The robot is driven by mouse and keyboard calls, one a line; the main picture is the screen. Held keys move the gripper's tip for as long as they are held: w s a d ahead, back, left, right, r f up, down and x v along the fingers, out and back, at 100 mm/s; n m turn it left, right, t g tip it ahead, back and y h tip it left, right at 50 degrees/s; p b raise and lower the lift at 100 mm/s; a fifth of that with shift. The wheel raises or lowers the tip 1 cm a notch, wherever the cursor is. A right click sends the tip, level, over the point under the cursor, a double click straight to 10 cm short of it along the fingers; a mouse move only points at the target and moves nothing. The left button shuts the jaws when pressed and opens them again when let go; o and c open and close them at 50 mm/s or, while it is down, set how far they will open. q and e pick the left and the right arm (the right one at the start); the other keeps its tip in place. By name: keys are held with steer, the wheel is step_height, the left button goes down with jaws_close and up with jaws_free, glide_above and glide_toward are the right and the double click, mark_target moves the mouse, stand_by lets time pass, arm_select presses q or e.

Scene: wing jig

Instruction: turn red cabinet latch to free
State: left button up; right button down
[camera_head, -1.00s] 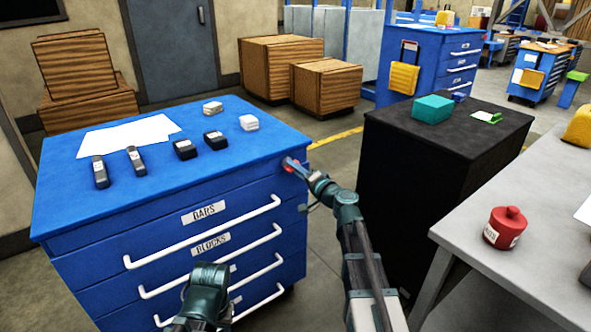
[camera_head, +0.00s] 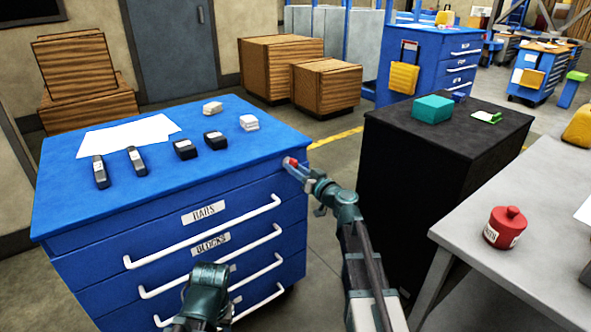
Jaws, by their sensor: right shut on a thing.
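The red latch (camera_head: 291,163) is a small red piece at the upper right front corner of the blue cabinet (camera_head: 120,220). My right gripper (camera_head: 298,168) is at the latch and shut on it; the fingers hide part of it, so its exact angle is hard to tell. My left arm shows at the bottom, in front of the drawers, but its fingertips cannot be seen.
The cabinet has drawers with white handles (camera_head: 205,232), labelled BARS and BLOCKS. Papers, dark bars and several small blocks lie on its top. A black cabinet (camera_head: 410,190) stands to the right of my right arm. A grey table (camera_head: 470,238) with a red canister (camera_head: 505,228) is at the far right.

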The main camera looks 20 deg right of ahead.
steer(key=shift+n, duration=1.5)
steer(key=c, duration=0.8)
jaws_free()
steer(key=shift+s, duration=0.1)
steer(key=v, duration=1.3)
steer(key=shift+s, duration=0.3)
steer(key=shift+d, duration=0.1)
